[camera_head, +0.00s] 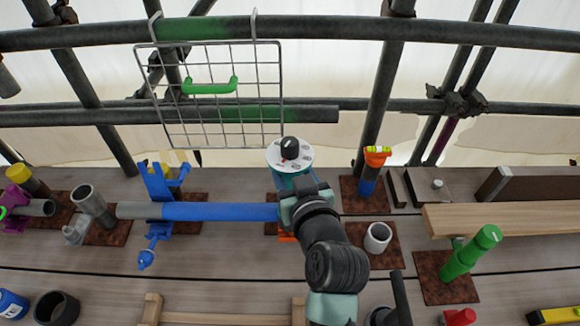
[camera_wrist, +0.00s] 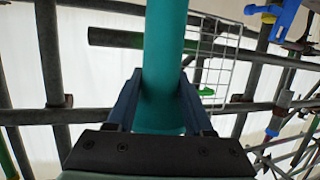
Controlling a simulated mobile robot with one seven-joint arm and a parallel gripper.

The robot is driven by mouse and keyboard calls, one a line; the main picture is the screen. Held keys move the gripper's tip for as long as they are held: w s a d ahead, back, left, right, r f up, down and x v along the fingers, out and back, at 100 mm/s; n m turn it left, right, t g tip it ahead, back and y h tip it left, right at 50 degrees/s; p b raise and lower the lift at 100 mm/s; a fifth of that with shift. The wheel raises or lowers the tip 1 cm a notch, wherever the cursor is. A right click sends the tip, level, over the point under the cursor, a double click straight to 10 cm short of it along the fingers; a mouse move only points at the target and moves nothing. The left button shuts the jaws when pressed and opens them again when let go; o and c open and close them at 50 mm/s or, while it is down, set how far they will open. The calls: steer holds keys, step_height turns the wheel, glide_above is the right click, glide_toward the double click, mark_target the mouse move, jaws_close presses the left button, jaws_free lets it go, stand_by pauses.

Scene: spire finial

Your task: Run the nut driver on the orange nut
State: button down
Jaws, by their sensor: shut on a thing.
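In the wrist view my gripper (camera_wrist: 163,105) is shut on a teal cylinder (camera_wrist: 163,70), which lies between the two fingers. In the head view a teal body (camera_head: 293,181) shows just beyond my gripper (camera_head: 296,200), topped by a white dial with a black knob (camera_head: 290,150); it looks like the nut driver. A small orange patch (camera_head: 287,238) shows low beside my gripper, over a rusty plate. It may be the orange nut, but my gripper and wrist hide most of it. Whether driver and nut touch cannot be told.
A blue-and-grey tube (camera_head: 220,211) lies level to the left, in a blue clamp (camera_head: 159,185). A blue post with an orange top (camera_head: 377,155) stands right. A grey ring (camera_head: 377,237) and green cylinder (camera_head: 472,252) are nearby. A wire basket (camera_head: 215,100) hangs behind from scaffold tubes.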

mark_target(291, 141)
steer(key=shift+s+d+f, duration=0.1)
steer(key=shift+f, duration=0.25)
steer(key=shift+w+r+p, duration=0.2)
steer(key=shift+r+p, duration=0.95)
steer(key=shift+r, duration=0.35)
steer(key=shift+r+p, duration=1.85)
steer(key=shift+r, duration=0.7)
